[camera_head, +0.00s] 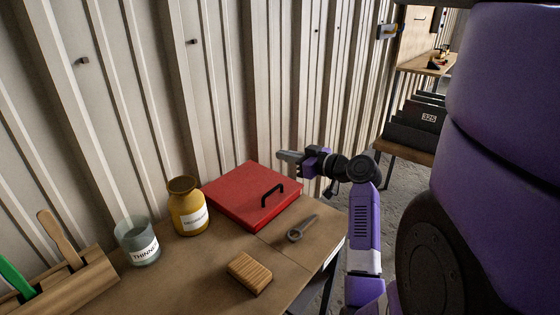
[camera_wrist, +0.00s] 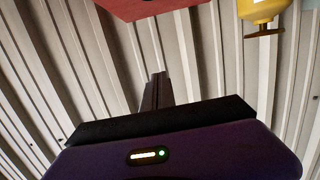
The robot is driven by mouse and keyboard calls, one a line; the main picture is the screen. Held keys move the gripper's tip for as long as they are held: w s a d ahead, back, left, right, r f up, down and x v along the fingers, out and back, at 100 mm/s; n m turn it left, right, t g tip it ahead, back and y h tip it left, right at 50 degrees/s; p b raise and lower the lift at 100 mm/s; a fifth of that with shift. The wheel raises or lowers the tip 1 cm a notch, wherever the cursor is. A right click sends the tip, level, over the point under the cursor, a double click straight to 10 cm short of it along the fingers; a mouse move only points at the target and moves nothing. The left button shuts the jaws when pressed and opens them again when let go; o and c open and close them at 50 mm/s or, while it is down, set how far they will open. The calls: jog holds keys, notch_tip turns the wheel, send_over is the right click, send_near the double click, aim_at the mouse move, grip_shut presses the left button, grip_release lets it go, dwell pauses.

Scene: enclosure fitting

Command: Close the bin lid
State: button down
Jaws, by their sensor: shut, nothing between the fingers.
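The red bin lid (camera_head: 240,188) with a black bar handle (camera_head: 272,194) lies flat or nearly flat on the workbench, against the corrugated wall. No opening shows under it from this side. In the wrist view a red surface (camera_wrist: 150,6), likely the lid, shows at the top edge. My gripper (camera_head: 282,155) is shut and empty. It is held in the air by the lid's far right corner, pointing left, apart from the handle. In the wrist view the closed fingers (camera_wrist: 155,88) point toward the wall.
On the workbench (camera_head: 195,265) are a yellow jar (camera_head: 187,210), a glass jar labelled thinner (camera_head: 138,245), a wooden brush or block (camera_head: 250,273), a wrench-like tool (camera_head: 301,229) and a wooden holder with tools (camera_head: 75,285). A dark rack (camera_head: 415,130) stands behind at right.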

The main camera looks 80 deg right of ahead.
jog(key=shift+t+h, duration=0.4)
jog(key=shift+t, duration=0.4)
jog(key=f+b, duration=0.1)
jog(key=s+f+b, duration=0.1)
jog(key=f+b, duration=0.1)
jog(key=s+a+f+b, duration=0.1)
jog(key=b, duration=0.1)
jog(key=shift+f, duration=0.4)
jog(key=shift+s+a+f+b, duration=0.15)
jog(key=shift+s+f+b, duration=0.1)
jog(key=shift+f+b, duration=0.5)
jog(key=shift+s+a+f+b, duration=0.2)
jog(key=shift+f+b, duration=0.25)
jog(key=shift+b, duration=0.6)
jog(key=shift+d+r, duration=0.1)
